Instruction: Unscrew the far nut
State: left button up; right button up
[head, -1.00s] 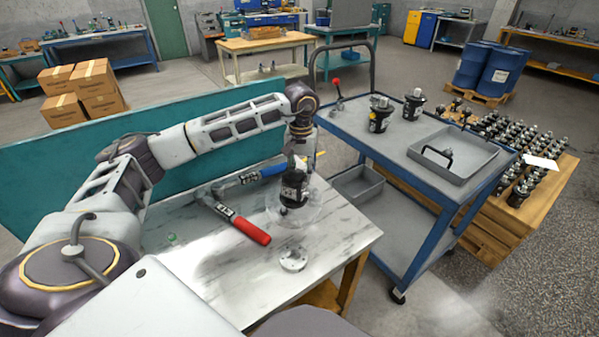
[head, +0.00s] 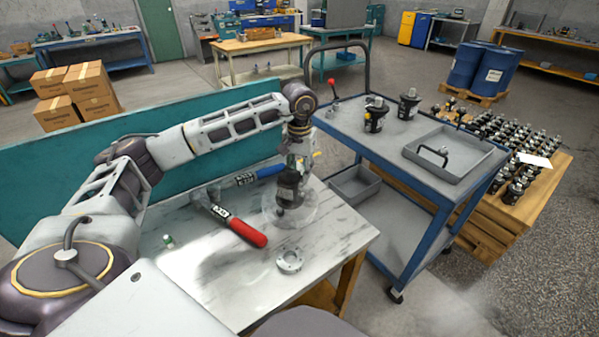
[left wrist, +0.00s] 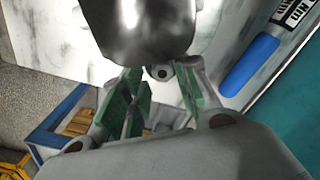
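The black hydraulic motor (head: 288,189) stands on a clear round base (head: 270,215) on the marble-topped table. My left gripper (left wrist: 160,95) reaches down to the motor from above at its far side; the arm hides part of it in the head view. In the left wrist view the dark motor body (left wrist: 140,25) fills the top, and a small grey lug with a dark round centre (left wrist: 158,72) shows between the green finger pads. The pads are apart, on either side of the lug; contact is not clear. I cannot make out the far nut clearly. My right gripper is out of view.
A red-handled wrench (head: 240,228) and a blue-handled tool (head: 268,171) lie near the motor. A metal ring (head: 290,261) and a small green-white item (head: 168,241) lie on the table (head: 200,280). A teal panel (head: 60,170) borders the far side; a blue cart (head: 345,118) stands right.

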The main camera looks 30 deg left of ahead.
pick_arm(q)
jog(key=shift+m+b, duration=0.55)
jog(key=shift+m, duration=2.45)
jog(key=shift+s+a+f, duration=0.2)
jog(key=shift+s+f, duration=0.05)
jog(key=shift+f, duration=0.15)
jog(key=c, duration=0.5)
jog(key=shift+a, duration=0.1)
grip_shut()
jog(key=shift+n, duration=1.7)
jog(key=o, duration=0.5)
grip_release()
jog(key=shift+s+r, duration=0.1)
jog(key=shift+a, duration=0.1)
